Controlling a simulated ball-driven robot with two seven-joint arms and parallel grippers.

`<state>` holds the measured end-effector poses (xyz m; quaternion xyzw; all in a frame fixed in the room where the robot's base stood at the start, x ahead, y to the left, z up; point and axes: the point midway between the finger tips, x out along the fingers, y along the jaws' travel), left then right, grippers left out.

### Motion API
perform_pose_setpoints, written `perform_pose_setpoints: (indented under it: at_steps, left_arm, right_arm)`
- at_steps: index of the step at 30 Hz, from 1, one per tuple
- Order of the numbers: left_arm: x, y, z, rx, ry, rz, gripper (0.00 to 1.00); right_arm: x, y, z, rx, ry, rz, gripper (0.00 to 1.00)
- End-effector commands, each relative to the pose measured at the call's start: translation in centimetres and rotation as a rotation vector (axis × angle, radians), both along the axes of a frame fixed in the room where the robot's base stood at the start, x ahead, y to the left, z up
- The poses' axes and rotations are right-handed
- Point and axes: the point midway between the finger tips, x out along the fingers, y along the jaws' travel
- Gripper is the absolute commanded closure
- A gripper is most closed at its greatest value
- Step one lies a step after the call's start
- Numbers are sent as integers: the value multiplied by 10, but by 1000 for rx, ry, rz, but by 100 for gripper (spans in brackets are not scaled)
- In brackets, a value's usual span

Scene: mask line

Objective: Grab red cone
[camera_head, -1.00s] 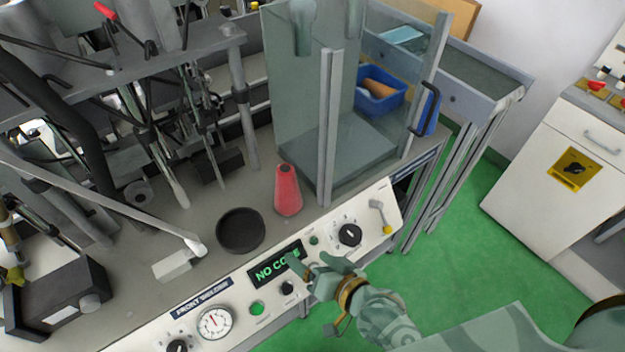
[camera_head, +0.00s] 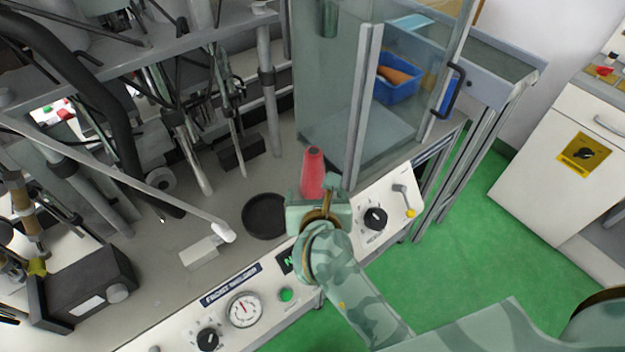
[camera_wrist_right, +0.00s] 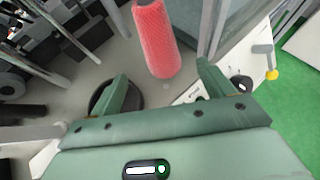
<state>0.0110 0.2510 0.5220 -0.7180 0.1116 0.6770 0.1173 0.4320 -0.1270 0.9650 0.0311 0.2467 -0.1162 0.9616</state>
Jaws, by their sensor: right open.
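The red cone (camera_head: 313,172) stands upright on the grey bench top, beside a round black dish. In the head view its lower part is hidden behind my right gripper (camera_head: 318,196). In the right wrist view the red cone (camera_wrist_right: 156,38) is ahead of the gripper, with its top cut off by the upper edge. My right gripper (camera_wrist_right: 161,85) is open and empty, its two green fingers spread to either side of the cone's line. The cone appears to lie just beyond the fingertips. My left gripper is not in view.
The black dish (camera_head: 266,216) is left of the cone. A glass cabinet (camera_head: 365,100) with a metal post rises behind and right. The control panel with knobs (camera_head: 375,218) runs along the bench's front. Metal rods and a black box (camera_head: 85,285) crowd the left.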

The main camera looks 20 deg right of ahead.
Motion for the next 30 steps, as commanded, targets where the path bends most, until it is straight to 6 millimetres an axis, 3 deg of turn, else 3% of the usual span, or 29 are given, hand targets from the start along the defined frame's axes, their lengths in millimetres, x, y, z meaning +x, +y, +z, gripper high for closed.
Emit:
perform_pose_setpoints:
  at_steps: [1,3,11,19,28,30]
  left_arm:
    - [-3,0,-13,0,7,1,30]
    - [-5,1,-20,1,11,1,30]
    - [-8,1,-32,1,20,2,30]
    - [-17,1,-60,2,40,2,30]
    - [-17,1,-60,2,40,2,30]
    - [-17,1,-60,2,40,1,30]
  right_arm:
    - [11,-3,-13,0,0,-1,19]
    - [23,-6,-19,-1,0,0,19]
    - [45,-11,-28,-2,-1,0,19]
    - [82,-20,-50,-2,0,0,19]
    - [88,-22,-49,-3,-1,0,19]
    - [88,-22,-49,-3,-1,0,36]
